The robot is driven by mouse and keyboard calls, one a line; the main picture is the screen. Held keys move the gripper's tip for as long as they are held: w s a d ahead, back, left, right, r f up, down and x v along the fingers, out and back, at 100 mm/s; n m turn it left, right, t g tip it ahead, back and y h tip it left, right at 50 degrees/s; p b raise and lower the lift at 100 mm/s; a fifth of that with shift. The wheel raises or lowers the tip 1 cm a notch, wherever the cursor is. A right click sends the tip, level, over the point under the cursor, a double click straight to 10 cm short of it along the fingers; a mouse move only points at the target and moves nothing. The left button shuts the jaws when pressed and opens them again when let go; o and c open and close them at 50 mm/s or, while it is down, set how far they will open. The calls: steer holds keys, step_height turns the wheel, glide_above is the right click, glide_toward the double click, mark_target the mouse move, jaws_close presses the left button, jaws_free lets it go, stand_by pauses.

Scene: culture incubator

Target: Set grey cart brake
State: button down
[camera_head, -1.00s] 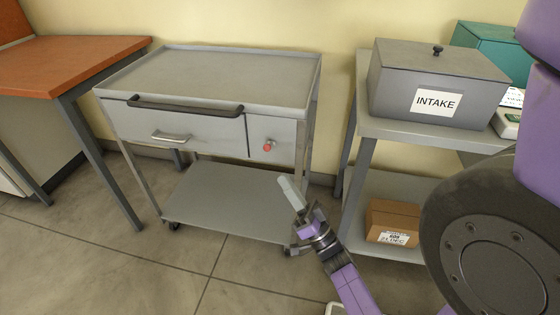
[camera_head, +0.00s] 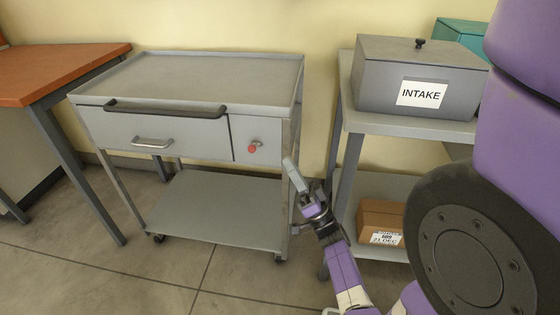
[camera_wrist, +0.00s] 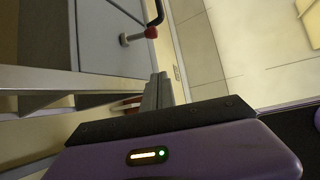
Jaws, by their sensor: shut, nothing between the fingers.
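The grey cart (camera_head: 170,172) stands against the wall, with a drawer and a dark push bar across its upper front. A small lever with a red knob (camera_head: 252,149) sits on the panel right of the drawer. The red knob also shows near the top of the wrist view (camera_wrist: 150,32), on a short metal stem. My gripper (camera_head: 289,168) is shut and empty, at the cart's right front leg, to the right of and slightly below the red knob. Its fingers (camera_wrist: 158,86) show in the wrist view, apart from the knob.
An orange-topped table (camera_head: 60,68) stands at the left. A grey stand (camera_head: 390,122) at the right bears a grey INTAKE box (camera_head: 400,72), with a cardboard box (camera_head: 378,215) on its lower shelf. The floor in front of the cart is open.

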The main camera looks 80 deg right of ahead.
mark_target(254, 147)
steer(key=x, duration=0.8)
steer(key=shift+r, duration=0.1)
steer(key=shift+w+a+f+b, duration=0.3)
steer(key=shift+w+f+b, duration=0.05)
steer(key=shift+w+f, duration=0.35)
steer(key=shift+w+a+f+b, duration=0.35)
steer(key=shift+w+f, duration=0.25)
steer(key=shift+w, duration=0.1)
steer(key=shift+f+b, duration=0.2)
steer(key=shift+b, duration=0.25)
